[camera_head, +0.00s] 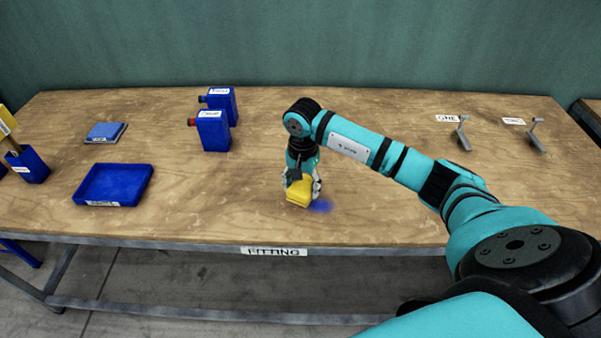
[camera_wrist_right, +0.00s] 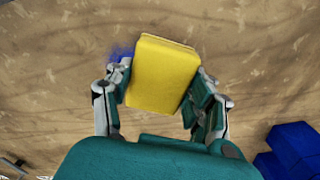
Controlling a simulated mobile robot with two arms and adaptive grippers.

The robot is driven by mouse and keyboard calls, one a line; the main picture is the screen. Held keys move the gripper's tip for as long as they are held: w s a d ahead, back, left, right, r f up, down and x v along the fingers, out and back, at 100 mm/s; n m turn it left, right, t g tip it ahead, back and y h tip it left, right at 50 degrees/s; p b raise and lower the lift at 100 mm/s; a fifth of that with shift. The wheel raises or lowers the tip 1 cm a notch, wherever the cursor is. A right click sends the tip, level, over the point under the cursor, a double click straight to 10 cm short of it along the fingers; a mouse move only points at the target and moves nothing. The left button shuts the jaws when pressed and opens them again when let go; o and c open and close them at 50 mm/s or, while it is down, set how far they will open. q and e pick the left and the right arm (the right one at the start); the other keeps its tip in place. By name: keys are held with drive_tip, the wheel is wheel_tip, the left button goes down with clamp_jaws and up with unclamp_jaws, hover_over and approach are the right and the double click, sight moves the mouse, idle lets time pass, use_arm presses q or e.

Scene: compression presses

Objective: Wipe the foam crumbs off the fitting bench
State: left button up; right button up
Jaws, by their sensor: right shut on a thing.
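The fitting bench (camera_head: 380,225) is a wooden table with a FITTING label on its front edge. My right gripper (camera_head: 303,188) is shut on a yellow block, which looks like a sponge (camera_head: 298,192), low over the front middle of the bench. The sponge also fills the middle of the wrist view (camera_wrist_right: 162,75), between the two fingers. Whether it touches the wood I cannot tell. A patch of blue foam crumbs (camera_head: 321,207) lies right beside the sponge, partly hidden by it; it also shows at the sponge's upper left in the wrist view (camera_wrist_right: 121,52). My left gripper is not in view.
A blue tray (camera_head: 78,200) and a small blue-grey pad (camera_head: 105,132) lie at left. Two blue containers (camera_head: 213,130) stand back left of my arm. A blue holder (camera_head: 28,167) is at the far left. Two metal brackets (camera_head: 463,135) (camera_head: 537,136) stand at right.

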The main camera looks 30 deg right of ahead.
sight(301, 185)
drive_tip(key=shift+w+a+r+p, duration=0.1)
drive_tip(key=shift+r+p, duration=0.6)
drive_tip(key=shift+r, duration=0.95)
